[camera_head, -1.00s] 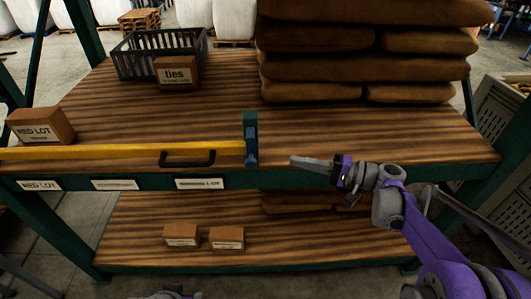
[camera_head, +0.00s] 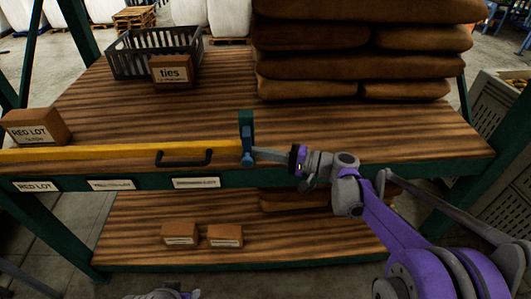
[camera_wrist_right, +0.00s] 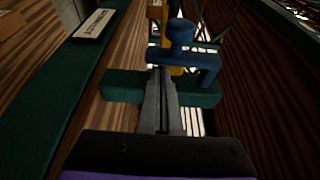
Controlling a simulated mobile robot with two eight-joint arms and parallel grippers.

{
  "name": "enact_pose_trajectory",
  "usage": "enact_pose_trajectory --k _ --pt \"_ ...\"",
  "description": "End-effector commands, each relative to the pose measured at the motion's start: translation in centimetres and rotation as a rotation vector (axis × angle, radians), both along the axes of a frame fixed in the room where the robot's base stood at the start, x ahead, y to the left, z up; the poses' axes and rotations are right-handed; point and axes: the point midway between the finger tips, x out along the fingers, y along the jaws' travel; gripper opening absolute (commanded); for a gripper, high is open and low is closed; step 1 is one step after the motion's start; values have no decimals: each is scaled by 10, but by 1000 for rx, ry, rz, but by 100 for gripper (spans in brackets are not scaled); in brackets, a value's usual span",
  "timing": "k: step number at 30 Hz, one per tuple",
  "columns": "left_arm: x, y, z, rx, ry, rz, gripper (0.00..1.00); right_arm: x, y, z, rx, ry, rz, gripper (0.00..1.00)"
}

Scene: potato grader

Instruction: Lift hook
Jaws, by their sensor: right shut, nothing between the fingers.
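A blue hook (camera_head: 247,145) sits at the right end of a yellow bar (camera_head: 80,154) along the table's front edge, against an upright green bracket (camera_head: 246,117). The wrist view shows the hook (camera_wrist_right: 183,60) with a round knob on top and an arm reaching right, over the green bracket (camera_wrist_right: 122,86). My right gripper (camera_head: 258,153) is shut and empty, its tips pointing left at the hook. In the wrist view its fingertips (camera_wrist_right: 160,72) are right at the hook's lower left; whether they touch it I cannot tell.
A black handle (camera_head: 184,160) is on the yellow bar. Brown sacks (camera_head: 360,62) are stacked at the back right. A dark crate (camera_head: 130,64), a ties box (camera_head: 171,72) and a RED LOT box (camera_head: 35,127) stand on the table.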

Motion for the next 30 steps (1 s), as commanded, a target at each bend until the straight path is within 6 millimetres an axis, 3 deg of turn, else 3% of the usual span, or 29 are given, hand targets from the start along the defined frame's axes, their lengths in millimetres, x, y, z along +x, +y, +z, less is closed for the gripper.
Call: enact_pose_trajectory --k 30 --pt "1 0 6 0 -2 0 50 -9 0 5 0 136 0 0"
